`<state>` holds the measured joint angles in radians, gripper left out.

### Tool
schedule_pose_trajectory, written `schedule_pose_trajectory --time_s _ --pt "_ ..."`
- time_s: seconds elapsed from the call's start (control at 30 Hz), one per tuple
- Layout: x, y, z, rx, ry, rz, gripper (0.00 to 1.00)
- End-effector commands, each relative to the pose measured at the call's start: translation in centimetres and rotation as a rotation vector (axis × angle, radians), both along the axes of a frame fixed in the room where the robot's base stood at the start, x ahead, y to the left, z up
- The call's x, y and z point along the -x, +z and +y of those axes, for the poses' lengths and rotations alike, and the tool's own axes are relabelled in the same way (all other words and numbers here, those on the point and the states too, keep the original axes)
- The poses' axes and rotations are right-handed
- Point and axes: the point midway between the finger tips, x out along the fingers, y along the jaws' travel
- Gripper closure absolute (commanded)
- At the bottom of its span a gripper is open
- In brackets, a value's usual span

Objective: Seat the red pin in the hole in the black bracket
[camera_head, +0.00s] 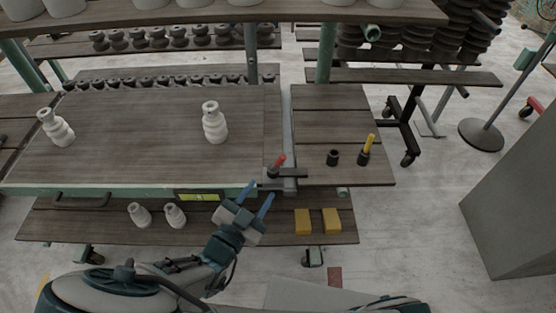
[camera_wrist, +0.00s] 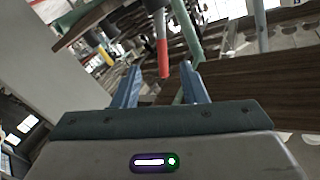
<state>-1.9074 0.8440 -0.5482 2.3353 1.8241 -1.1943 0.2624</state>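The red pin (camera_head: 279,160) stands tilted at the left end of the black bracket (camera_head: 292,174), at the front edge of the bench. Its lower end meets a dark round part there; I cannot tell how deep it sits, and the hole is hidden. The red pin (camera_wrist: 163,58) also shows in the wrist view, beyond and between the two fingers. My gripper (camera_head: 257,197) is open, its blue fingers apart and empty, in front of and below the bracket. A gap separates it from the pin.
A black cup (camera_head: 333,158) and a yellow pin (camera_head: 369,143) in a dark holder stand on the right bench section. White vases (camera_head: 214,123) stand on the left section. Yellow blocks (camera_head: 303,221) lie on the lower shelf. A grey block (camera_head: 510,200) stands far right.

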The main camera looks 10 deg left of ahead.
Motion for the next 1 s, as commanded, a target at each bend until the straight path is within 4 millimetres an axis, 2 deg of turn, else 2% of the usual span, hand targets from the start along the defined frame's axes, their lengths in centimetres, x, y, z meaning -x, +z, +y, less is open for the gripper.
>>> schedule_pose_trajectory --time_s 0.1,0.23,0.47,0.8,1.0 --pt "-2.5 0.2 -0.8 0.002 -0.004 -0.001 0.61" --pt "-4.4 0.1 -1.2 0.001 0.0 0.0 0.61" --pt "-5.9 0.1 -1.5 0.001 0.003 0.001 0.61" --pt "-10.1 0.3 -2.5 0.001 0.002 0.003 0.61" --pt "-10.6 0.1 -2.6 0.001 0.003 0.003 0.61"
